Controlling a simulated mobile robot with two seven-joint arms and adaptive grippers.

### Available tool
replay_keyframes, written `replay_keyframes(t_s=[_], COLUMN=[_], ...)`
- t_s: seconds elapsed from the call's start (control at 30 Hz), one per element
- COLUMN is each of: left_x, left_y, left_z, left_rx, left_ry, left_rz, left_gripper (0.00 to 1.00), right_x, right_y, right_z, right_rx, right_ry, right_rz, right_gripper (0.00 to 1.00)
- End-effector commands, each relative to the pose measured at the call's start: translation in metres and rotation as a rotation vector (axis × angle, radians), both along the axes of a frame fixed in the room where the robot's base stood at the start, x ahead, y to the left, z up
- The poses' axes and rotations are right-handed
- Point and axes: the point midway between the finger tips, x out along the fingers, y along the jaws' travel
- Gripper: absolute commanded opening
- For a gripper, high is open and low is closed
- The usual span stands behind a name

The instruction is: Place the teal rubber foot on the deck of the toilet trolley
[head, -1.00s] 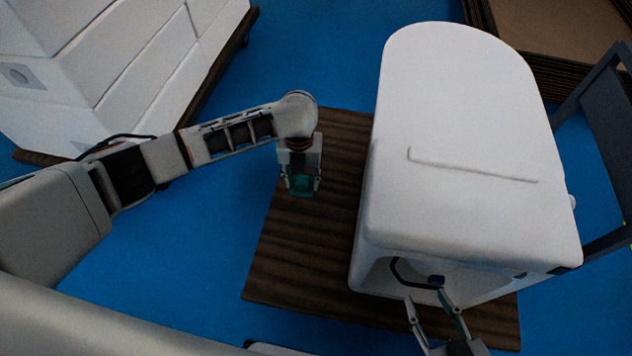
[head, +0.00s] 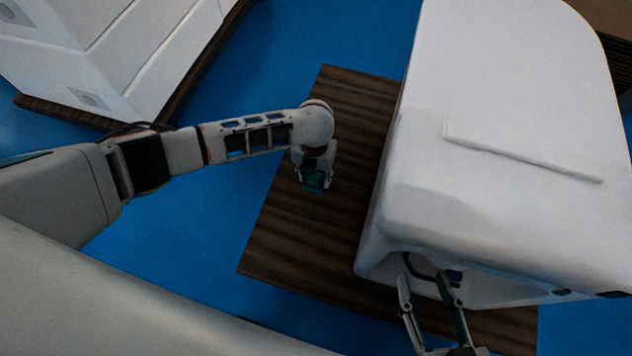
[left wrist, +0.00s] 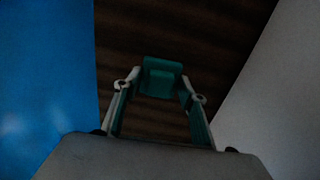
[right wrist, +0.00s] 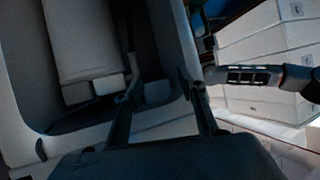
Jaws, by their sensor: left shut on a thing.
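The teal rubber foot (head: 314,183) is between the fingers of my left gripper (head: 315,180), which is shut on it. In the left wrist view the foot (left wrist: 162,75) sits at the fingertips, with the dark wood deck behind it. The trolley deck (head: 290,235) is a dark brown board on the floor under the white toilet (head: 500,110). The foot is over the deck's bare left part; its height above the wood is hard to tell. My right gripper (head: 425,277) has its fingers apart at the toilet's near lower edge. I see nothing gripped between them (right wrist: 158,90).
The toilet covers the right part of the deck. A stack of white boxes (head: 100,60) stands on a dark pallet at the upper left. Blue floor (head: 190,265) lies between them. Left of the toilet, the deck is clear.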

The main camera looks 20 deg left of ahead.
Motion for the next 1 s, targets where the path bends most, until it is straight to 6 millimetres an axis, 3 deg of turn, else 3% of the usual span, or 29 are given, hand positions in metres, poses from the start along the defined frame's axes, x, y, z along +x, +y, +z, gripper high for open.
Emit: replay_keyframes(t_s=[0.33, 0.8, 0.83, 0.87, 0.9, 1.0], left_x=[-0.005, 0.000, 0.000, 0.000, 0.001, 0.001], left_y=[0.000, 0.000, 0.000, 0.000, 0.000, 0.000], left_z=[-0.057, -0.059, -0.059, -0.058, -0.058, -0.058], left_rx=[0.001, 0.000, 0.001, 0.001, 0.001, 0.001], left_ry=[0.011, 0.000, 0.000, -0.001, -0.001, -0.001], left_rz=[0.001, 0.000, 0.000, 0.000, 0.000, 0.000], left_gripper=[0.18, 0.18, 0.44, 0.51, 0.58, 0.58], right_x=[-0.009, -0.010, -0.010, -0.009, -0.009, -0.009], right_y=[0.027, 0.032, 0.032, 0.032, 0.032, 0.032], right_z=[-0.009, -0.007, -0.006, -0.006, -0.005, -0.005], right_rx=[0.190, 0.235, 0.238, 0.238, 0.238, 0.237], right_ry=[0.048, 0.051, 0.050, 0.049, 0.049, 0.048], right_rz=[-0.049, -0.061, -0.061, -0.061, -0.061, -0.061], right_gripper=[0.40, 0.40, 0.40, 0.40, 0.40, 0.40])
